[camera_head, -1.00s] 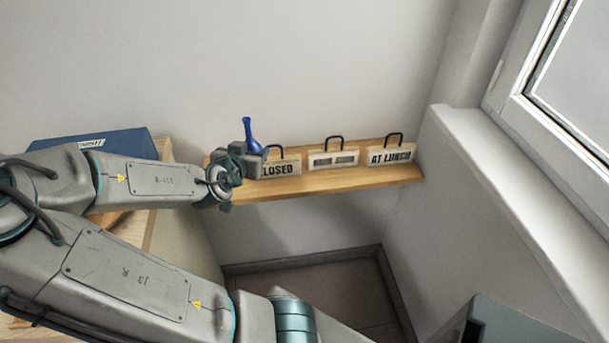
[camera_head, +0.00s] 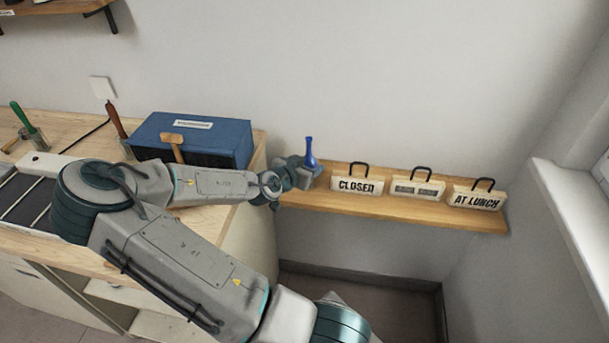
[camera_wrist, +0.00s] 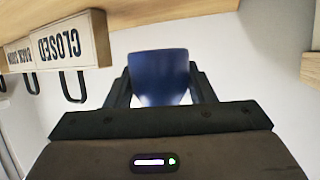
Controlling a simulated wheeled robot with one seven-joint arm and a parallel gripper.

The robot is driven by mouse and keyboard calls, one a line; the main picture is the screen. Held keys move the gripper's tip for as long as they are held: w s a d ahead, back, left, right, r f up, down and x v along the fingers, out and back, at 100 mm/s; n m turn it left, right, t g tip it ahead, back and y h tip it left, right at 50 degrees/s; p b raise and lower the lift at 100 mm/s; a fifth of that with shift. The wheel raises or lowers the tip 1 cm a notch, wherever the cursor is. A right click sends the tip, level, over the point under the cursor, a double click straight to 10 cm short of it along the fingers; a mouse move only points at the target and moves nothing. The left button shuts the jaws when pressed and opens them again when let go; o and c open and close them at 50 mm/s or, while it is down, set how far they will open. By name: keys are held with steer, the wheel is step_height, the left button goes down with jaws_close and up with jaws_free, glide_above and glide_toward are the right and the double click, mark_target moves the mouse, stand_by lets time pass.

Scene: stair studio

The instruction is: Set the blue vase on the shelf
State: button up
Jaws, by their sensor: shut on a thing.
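The blue vase (camera_head: 309,152) has a slim neck and stands roughly upright at the left end of the wooden wall shelf (camera_head: 420,213). My gripper (camera_head: 308,172) is at the vase from the left and hides part of its lower body. In the wrist view the vase (camera_wrist: 158,78) sits between the two fingers of my gripper (camera_wrist: 160,84), which is shut on it. The shelf (camera_wrist: 150,14) runs along the top of the wrist view. I cannot tell whether the vase's base touches the shelf.
A CLOSED sign (camera_head: 357,184), a second sign (camera_head: 418,188) and an AT LUNCH sign (camera_head: 476,198) stand on the shelf right of the vase. A workbench at left holds a blue box (camera_head: 190,135) and a wooden mallet (camera_head: 173,142). The window sill (camera_head: 575,195) is at right.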

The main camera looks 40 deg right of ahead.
steer(key=shift+w+a+f, duration=0.1)
steer(key=shift+w+f, duration=0.25)
steer(key=shift+w, duration=0.15)
steer(key=shift+f, duration=2)
steer(key=shift+f, duration=0.2)
steer(key=o, duration=1)
steer(key=shift+r, duration=0.1)
